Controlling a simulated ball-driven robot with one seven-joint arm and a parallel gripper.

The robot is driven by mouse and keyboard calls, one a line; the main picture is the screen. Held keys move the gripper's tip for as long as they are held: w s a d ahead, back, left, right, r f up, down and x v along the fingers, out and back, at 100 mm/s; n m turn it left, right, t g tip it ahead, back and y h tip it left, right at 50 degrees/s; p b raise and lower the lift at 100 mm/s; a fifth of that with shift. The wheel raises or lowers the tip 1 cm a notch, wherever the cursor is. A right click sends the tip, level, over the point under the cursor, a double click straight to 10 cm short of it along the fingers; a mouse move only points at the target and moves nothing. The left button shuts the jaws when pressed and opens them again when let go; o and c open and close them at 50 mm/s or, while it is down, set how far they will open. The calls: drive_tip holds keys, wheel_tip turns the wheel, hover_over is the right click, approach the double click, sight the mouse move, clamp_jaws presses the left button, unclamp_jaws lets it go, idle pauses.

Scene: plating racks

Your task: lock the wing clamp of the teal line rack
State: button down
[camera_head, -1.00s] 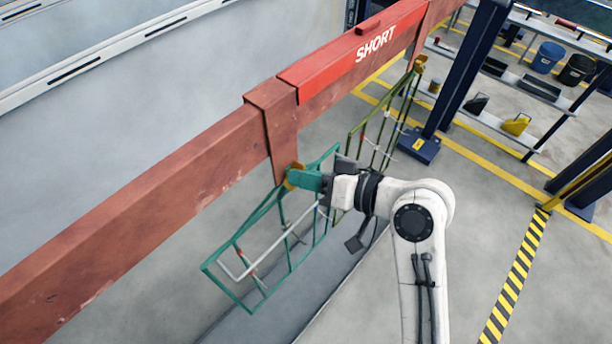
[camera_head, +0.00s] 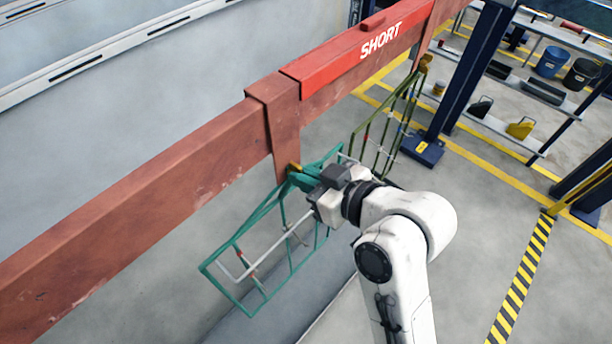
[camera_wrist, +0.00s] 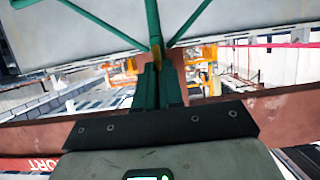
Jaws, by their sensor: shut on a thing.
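The teal line rack (camera_head: 236,272) hangs from the rust-red beam's bracket, its wire frame slanting to the lower left. Its yellow wing clamp (camera_head: 294,167) shows only as a small piece at the foot of the bracket. My gripper (camera_head: 301,177) reaches it from the right, with teal fingers. In the wrist view, my gripper's two fingers (camera_wrist: 157,72) stand close together and meet the yellow clamp (camera_wrist: 156,52) at the rack's top (camera_wrist: 154,25). The gripper is shut on the clamp, and the fingers hide most of it.
The rust-red beam (camera_head: 190,155) crosses the scene, with a red plate marked SHORT (camera_head: 365,42). An olive-green rack (camera_head: 385,125) hangs farther along it. A dark blue post (camera_head: 463,75) stands behind.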

drive_tip(key=shift+f, duration=0.15)
idle(0.3)
drive_tip(key=c, duration=1.3)
unclamp_jaws()
drive_tip(key=shift+o, duration=0.2)
drive_tip(key=v, duration=1.1)
drive_tip(key=shift+b, duration=0.3)
drive_tip(key=shift+a, duration=0.1)
drive_tip(key=s+d+f+m+g+h, duration=0.1)
drive_tip(key=s+d+f+m+h, duration=0.2)
drive_tip(key=d+f, duration=0.4)
drive_tip(key=s+d+f+m+g+h, duration=0.2)
drive_tip(key=s+d+f+m+h, duration=0.15)
drive_tip(key=d+f, duration=0.45)
drive_tip(key=s+d+f+m+g+h, duration=0.4)
drive_tip(key=s+d+f, duration=0.3)
drive_tip(key=s+f, duration=0.3)
drive_tip(key=s, duration=0.3)
drive_tip(key=shift+d, duration=0.15)
